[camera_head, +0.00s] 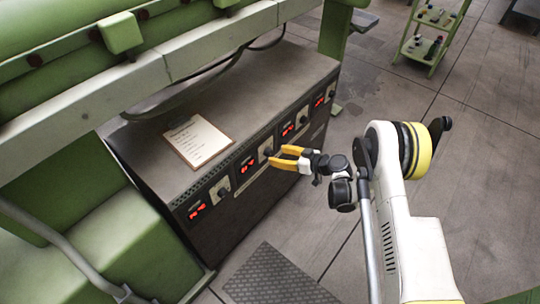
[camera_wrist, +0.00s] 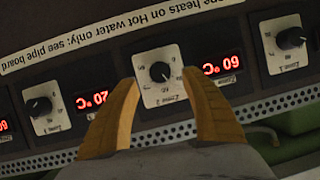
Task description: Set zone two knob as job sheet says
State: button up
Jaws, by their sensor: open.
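The middle knob (camera_wrist: 160,72) in the wrist view is black, on a white plate whose small upside-down label seems to read Zone 2. A red display reading 60 °C (camera_wrist: 222,65) is to its right there. My gripper (camera_head: 278,155) is open at the front panel of the dark control cabinet. In the wrist view its yellow fingers (camera_wrist: 161,80) stand on either side of the knob's plate, with no visible grip on the knob. The job sheet (camera_head: 198,140) lies on a clipboard on the cabinet top; its writing is too small to read.
Similar knobs sit on either side, left (camera_wrist: 38,106) and right (camera_wrist: 290,38), with red displays between. The cabinet top (camera_head: 255,75) is mostly bare. Green machinery (camera_head: 60,190) stands at the left, and a green trolley (camera_head: 430,35) at the back right.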

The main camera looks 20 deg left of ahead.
aim_at(271, 153)
jog(key=b+x, duration=0.1)
jog(key=x, duration=0.4)
jog(key=shift+c, duration=0.4)
jog(key=c, duration=1.1)
